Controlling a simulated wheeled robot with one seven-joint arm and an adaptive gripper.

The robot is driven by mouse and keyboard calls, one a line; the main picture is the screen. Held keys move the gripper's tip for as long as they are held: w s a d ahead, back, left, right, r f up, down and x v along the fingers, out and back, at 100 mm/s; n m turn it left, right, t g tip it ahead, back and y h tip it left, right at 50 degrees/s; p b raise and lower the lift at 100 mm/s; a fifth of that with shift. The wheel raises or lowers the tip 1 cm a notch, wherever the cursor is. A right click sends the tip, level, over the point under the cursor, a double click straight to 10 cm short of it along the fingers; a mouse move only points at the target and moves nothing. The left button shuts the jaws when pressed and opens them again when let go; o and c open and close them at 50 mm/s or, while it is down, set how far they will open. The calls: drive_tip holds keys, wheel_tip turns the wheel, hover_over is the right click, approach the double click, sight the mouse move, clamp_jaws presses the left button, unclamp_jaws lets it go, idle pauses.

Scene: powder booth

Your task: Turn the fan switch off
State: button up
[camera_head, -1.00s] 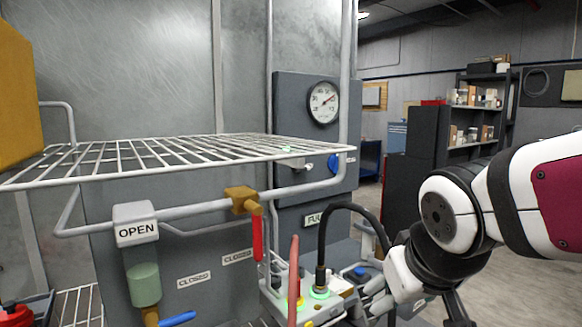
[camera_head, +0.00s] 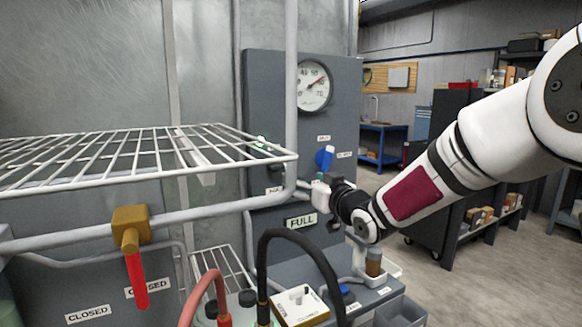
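A dark grey panel (camera_head: 262,88) stands behind the wire rack, with a round gauge and a blue knob (camera_head: 324,157) between small labels. I cannot read which control is the fan switch. My gripper (camera_head: 317,194) is in front of the panel's lower right, below the blue knob and just right of the vertical pipe. Its fingers are small and partly hidden, so their opening and any contact with the panel cannot be made out.
A white wire rack (camera_head: 95,160) juts out at left, its right corner close to my gripper. A red-handled valve (camera_head: 130,235) and red and black hoses lie lower down. Open floor is at right.

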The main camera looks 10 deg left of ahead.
sight(281, 167)
drive_tip(key=x, duration=1.3)
drive_tip(key=shift+a, duration=0.1)
drive_tip(key=c, duration=1.2)
drive_tip(key=shift+o, duration=0.2)
